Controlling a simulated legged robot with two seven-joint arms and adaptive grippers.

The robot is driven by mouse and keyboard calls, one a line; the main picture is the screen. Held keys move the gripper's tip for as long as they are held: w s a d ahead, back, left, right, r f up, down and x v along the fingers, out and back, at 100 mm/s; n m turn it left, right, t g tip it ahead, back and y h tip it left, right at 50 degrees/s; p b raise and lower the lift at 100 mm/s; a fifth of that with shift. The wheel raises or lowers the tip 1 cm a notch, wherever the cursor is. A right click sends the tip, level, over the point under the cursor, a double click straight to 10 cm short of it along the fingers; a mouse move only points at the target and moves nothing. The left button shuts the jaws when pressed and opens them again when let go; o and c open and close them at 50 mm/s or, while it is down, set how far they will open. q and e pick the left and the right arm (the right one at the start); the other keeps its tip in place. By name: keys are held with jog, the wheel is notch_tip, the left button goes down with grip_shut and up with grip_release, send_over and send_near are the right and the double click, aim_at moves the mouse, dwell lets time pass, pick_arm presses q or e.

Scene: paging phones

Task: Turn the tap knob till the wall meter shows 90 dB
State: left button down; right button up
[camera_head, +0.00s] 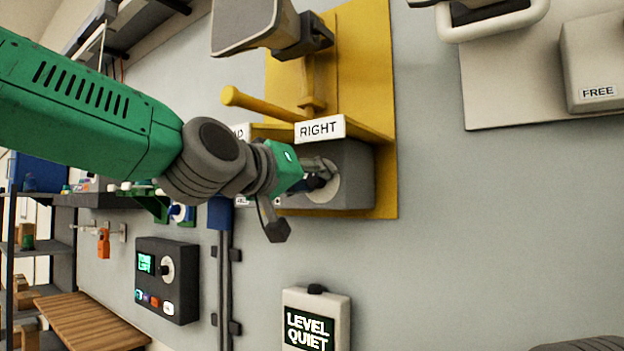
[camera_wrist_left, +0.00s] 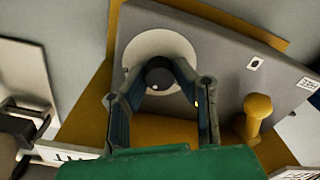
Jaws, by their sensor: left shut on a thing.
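The tap knob (camera_wrist_left: 160,74) is dark and round, on a pale disc (camera_wrist_left: 140,46) on the face of a grey box (camera_head: 355,180). The box is on a yellow wall panel, under a "RIGHT" label (camera_head: 320,129). My left gripper (camera_head: 318,182) is shut on the knob; in the left wrist view its two fingers (camera_wrist_left: 160,84) close on the knob from both sides. In the head view the gripper hides most of the knob. The wall meter (camera_head: 316,318) is a pale box low in the head view; its dark screen reads "LEVEL QUIET". My right gripper is out of view.
A yellow bar (camera_head: 262,104) and a grey horn (camera_head: 250,26) stick out above the box. A dark control box (camera_head: 167,280) with a dial is on the wall at lower left. A "FREE" unit (camera_head: 597,62) is at upper right.

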pick_arm(q)
jog(key=shift+f+n, duration=0.15)
jog(key=shift+n, duration=1.15)
jog(key=shift+w, duration=0.1)
jog(key=c, duration=1.4)
grip_release()
jog(key=shift+c, duration=0.2)
jog(key=shift+o, duration=0.7)
jog(key=shift+w, duration=0.15)
